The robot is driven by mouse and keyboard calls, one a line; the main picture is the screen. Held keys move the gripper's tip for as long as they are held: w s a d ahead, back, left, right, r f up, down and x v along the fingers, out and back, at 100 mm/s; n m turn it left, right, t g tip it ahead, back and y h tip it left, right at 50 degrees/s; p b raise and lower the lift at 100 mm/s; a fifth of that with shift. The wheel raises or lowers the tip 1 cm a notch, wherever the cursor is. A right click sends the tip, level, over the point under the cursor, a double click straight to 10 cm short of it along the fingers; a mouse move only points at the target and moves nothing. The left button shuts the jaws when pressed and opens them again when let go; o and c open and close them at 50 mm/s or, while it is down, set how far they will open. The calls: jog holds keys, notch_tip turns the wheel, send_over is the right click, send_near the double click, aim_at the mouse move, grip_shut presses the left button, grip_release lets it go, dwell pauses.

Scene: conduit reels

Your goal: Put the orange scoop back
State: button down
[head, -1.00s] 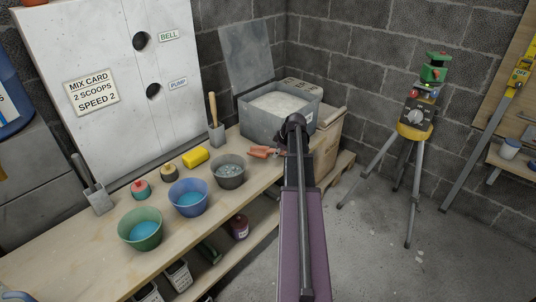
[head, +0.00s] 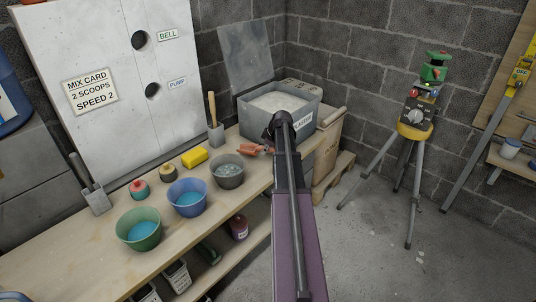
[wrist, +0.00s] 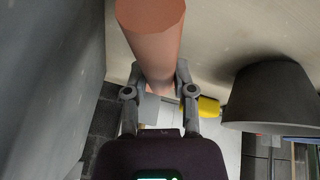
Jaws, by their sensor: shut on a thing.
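The orange scoop (wrist: 155,30) is in the wrist view as a thick salmon-orange round piece at the top middle. My gripper (wrist: 158,84) is shut on it, a finger on each side; the rest of the scoop is out of frame. In the head view, an orange part of it (head: 252,150) shows just left of my arm, over the bench beside the plaster bin (head: 246,124). My arm hides the gripper there. The bin is open, holds pale powder and has its grey lid raised behind it.
On the bench (head: 100,262) stand a grey bowl (head: 228,174), a blue bowl (head: 187,205), a green bowl (head: 138,236), a yellow sponge (head: 194,157) and a wooden-handled trowel (head: 213,120).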

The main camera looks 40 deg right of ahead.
jog(key=shift+f+b, duration=1.2)
jog(key=shift+f, duration=0.25)
jog(key=shift+c, duration=2.2)
grip_release()
jog(key=p+v, duration=0.3)
jog(key=shift+r, duration=0.3)
jog(key=p+v, duration=0.7)
jog(key=v, duration=0.1)
jog(key=shift+s+r+p, duration=0.2)
jog(key=shift+s+p, duration=0.05)
jog(key=shift+p, duration=0.15)
